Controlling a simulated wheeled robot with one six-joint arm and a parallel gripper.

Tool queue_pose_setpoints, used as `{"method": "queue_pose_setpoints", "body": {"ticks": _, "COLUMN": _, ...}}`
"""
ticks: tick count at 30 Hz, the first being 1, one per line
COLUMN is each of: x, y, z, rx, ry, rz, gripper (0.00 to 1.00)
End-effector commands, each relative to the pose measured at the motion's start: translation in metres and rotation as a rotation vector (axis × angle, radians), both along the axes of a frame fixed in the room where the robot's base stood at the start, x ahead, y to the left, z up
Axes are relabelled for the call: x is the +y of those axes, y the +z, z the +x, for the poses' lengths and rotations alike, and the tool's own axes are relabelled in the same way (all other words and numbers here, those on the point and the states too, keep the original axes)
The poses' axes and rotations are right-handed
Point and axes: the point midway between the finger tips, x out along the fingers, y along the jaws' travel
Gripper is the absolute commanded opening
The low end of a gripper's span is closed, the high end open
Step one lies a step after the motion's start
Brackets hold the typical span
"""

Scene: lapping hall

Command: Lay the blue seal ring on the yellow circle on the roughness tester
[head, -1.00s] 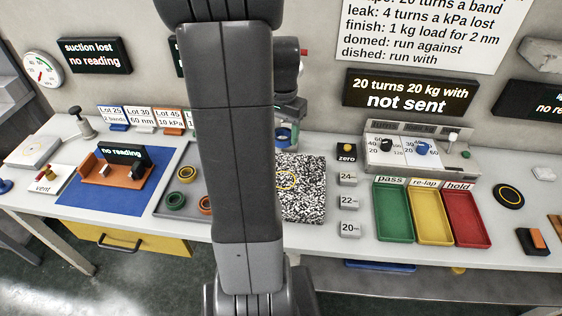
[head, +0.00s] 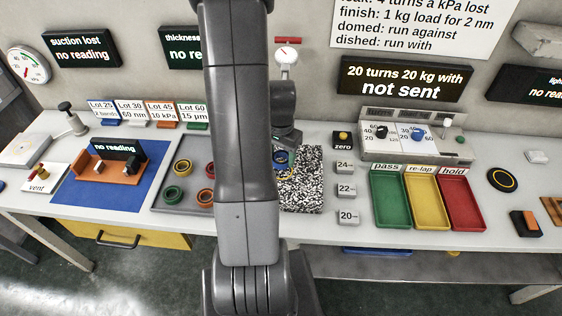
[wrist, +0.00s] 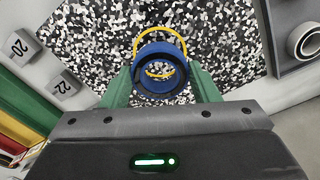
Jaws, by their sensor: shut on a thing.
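My gripper (wrist: 161,80) is shut on the blue seal ring (wrist: 160,88), with one green finger on each side of it. In the head view the gripper (head: 284,147) and the ring (head: 280,156) are over the black-and-white speckled plate (head: 305,190). The yellow circle (wrist: 160,31) lies on that plate. In the wrist view part of it shows beyond the ring and part through the ring's hole, so the ring covers much of it and looks slightly off its middle. The ring appears above the plate; the gap is hard to judge.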

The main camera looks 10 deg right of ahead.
Motion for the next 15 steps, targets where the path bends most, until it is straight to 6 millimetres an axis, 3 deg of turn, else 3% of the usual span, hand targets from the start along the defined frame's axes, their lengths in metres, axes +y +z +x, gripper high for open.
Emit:
{"method": "queue_pose_setpoints", "body": {"ticks": 7, "x": 0.0, "y": -0.03, "z": -0.001, "rx": 0.005, "ry": 0.0, "rz": 0.001, "gripper": 0.28}}
{"method": "queue_pose_setpoints", "body": {"ticks": 15, "x": 0.0, "y": -0.036, "z": -0.001, "rx": 0.001, "ry": 0.0, "rz": 0.0, "gripper": 0.28}}
